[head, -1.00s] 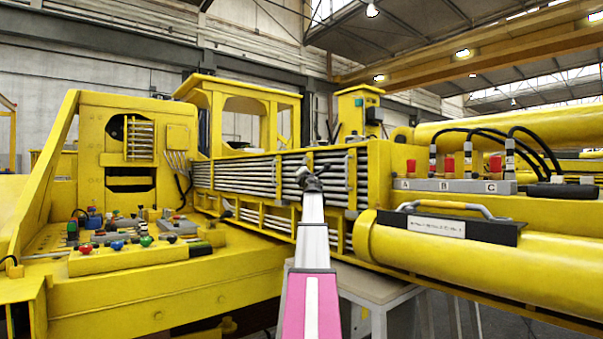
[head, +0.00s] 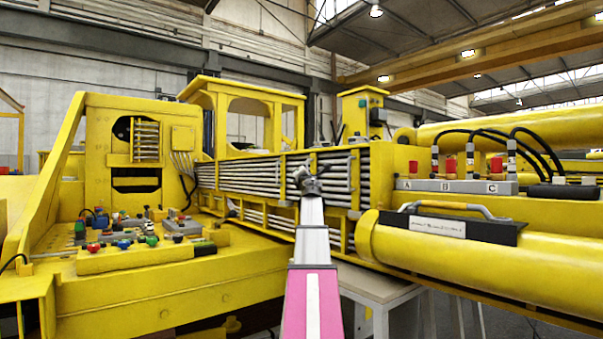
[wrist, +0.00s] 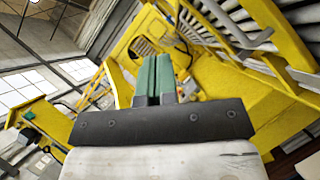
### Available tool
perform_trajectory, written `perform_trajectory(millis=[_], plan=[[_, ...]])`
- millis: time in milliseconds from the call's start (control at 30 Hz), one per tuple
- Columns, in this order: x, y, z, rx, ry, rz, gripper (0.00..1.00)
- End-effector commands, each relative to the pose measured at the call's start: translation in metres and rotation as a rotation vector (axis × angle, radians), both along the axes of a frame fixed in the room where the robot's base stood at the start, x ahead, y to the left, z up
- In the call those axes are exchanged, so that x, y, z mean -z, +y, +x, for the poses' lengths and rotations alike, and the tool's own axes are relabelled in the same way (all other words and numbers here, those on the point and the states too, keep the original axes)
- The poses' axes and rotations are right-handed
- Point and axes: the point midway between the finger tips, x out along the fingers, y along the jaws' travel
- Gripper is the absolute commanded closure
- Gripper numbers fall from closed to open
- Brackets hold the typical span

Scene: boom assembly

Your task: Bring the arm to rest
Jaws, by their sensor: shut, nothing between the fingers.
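My arm reaches up from the bottom middle of the head view, with a pink and white link and a grey end. My gripper (wrist: 155,62) shows in the wrist view as two green fingers side by side, shut and empty. In the head view my arm's end (head: 309,184) appears in front of the boom's rows of grey pipes (head: 253,176). The fingertips are too small to make out there. I cannot tell how far the arm's end is from the pipes.
A yellow machine deck (head: 170,290) with a control panel (head: 135,258) lies left. A thick yellow cylinder (head: 450,255) with a grey handle (head: 455,207) lies right. Red-capped connectors (head: 452,165) with black hoses stand behind it. A pale table (head: 375,287) stands below the boom.

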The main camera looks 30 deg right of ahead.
Motion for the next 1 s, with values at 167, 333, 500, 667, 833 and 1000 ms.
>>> perform_trajectory(millis=[167,333,500,667,833,1000], plan=[[0.000,0.012,-0.021,0.000,0.000,-0.001,1.00],[0.000,0.015,-0.026,-0.001,-0.001,-0.001,1.00],[0.002,0.015,-0.025,-0.001,-0.002,0.008,1.00],[0.036,0.026,-0.015,-0.011,-0.025,0.126,1.00],[0.117,0.049,0.005,-0.014,-0.064,0.415,1.00],[0.211,0.080,0.018,0.011,-0.078,0.734,1.00]])
